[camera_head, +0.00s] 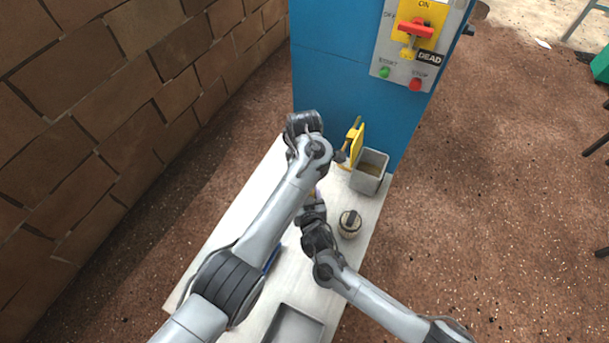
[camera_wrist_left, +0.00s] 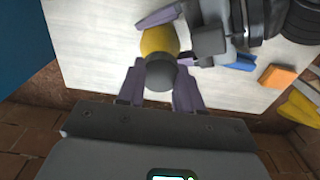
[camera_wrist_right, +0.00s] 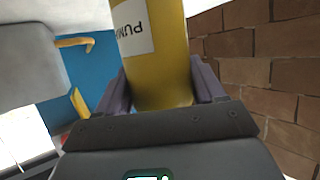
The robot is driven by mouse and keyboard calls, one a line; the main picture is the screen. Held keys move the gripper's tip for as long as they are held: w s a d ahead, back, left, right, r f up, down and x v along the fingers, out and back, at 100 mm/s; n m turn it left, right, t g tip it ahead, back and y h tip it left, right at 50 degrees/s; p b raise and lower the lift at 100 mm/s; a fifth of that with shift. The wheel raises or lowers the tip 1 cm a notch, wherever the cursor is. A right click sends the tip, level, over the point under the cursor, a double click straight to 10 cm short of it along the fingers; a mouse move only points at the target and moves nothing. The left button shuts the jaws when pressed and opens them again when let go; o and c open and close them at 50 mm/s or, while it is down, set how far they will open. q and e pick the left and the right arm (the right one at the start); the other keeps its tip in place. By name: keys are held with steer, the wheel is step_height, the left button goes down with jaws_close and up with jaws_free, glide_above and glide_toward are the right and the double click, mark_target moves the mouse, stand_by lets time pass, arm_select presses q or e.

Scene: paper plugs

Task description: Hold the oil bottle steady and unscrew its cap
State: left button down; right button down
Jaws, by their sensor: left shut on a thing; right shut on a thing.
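The oil bottle (camera_wrist_right: 158,50) is yellow with a white label, part of which reads "PUMP", in the right wrist view. My right gripper (camera_wrist_right: 160,92) is shut on its body from the side. The left wrist view looks down on the bottle's yellow top (camera_wrist_left: 158,40) and its dark grey cap (camera_wrist_left: 160,75). My left gripper (camera_wrist_left: 159,90) has its fingers on both sides of the cap and is shut on it. In the head view my arms hide most of the bottle; my right gripper (camera_head: 313,207) shows there below my left wrist.
A blue machine cabinet (camera_head: 340,60) stands behind the white table (camera_head: 225,235). A grey bin (camera_head: 369,172) and a dark-lidded jar (camera_head: 349,224) stand to the right of my grippers. A grey tray (camera_head: 293,325) lies in front. An orange block (camera_wrist_left: 277,76) lies beyond my right arm.

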stand_by(0.3)
arm_select(q)
steer(key=shift+r, duration=2.05)
arm_select(e)
steer(key=shift+c, duration=0.2)
jaws_free()
